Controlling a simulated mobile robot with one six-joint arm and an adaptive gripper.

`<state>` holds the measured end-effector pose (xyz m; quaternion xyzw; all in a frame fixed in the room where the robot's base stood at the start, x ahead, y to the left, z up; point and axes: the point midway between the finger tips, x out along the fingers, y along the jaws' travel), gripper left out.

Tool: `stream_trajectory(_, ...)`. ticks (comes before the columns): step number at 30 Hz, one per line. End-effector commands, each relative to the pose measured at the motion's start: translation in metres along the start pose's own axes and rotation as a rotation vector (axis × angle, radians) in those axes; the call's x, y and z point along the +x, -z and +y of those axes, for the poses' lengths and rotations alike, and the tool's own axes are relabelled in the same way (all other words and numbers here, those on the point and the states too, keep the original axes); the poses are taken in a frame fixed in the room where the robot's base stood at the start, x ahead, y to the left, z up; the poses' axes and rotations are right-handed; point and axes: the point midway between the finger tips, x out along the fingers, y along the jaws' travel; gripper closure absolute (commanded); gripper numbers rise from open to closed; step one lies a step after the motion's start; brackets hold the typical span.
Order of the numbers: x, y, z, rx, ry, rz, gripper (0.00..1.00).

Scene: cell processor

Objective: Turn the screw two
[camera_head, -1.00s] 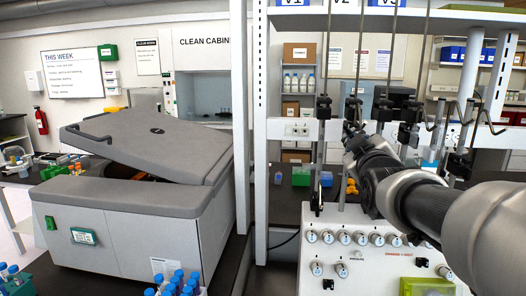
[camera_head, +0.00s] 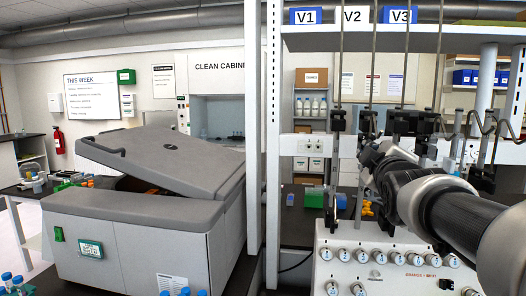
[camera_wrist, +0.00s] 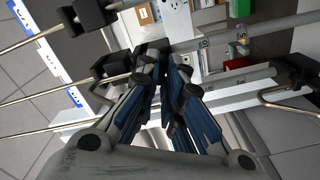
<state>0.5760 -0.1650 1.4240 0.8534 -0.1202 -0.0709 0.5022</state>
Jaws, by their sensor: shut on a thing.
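The middle rod's clamp (camera_head: 367,121) is beside my gripper (camera_head: 371,153), which reaches in from the right. In the wrist view, my gripper (camera_wrist: 166,66) has its blue-padded fingers drawn together at the tips, at a black clamp part (camera_wrist: 150,48). It is shut on what appears to be the screw of the middle clamp. The screw itself is hidden between the fingertips.
A white panel with several knobs (camera_head: 365,255) stands below the rods. A white upright post (camera_head: 273,130) and a horizontal rail (camera_head: 300,143) frame them. A large grey machine with a raised lid (camera_head: 165,150) stands at left. Bent metal hooks (camera_head: 480,125) hang at right.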

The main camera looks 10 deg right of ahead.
Motion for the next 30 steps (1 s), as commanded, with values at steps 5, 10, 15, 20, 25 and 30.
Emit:
stream_trajectory(5,0.0,0.0004,0.0009,0.0,-0.002,0.001,0.91)
stream_trajectory(10,0.0,0.0003,0.0006,0.001,-0.001,0.001,0.79)
stream_trajectory(15,0.0,0.0002,0.0004,0.001,-0.001,0.0,0.72)
stream_trajectory(20,0.0,0.0002,0.0006,0.001,-0.002,0.001,0.72)
stream_trajectory(25,0.0,0.0008,0.002,0.025,-0.001,0.0,0.72)
stream_trajectory(30,0.0,0.0022,0.005,0.147,0.001,-0.001,0.72)
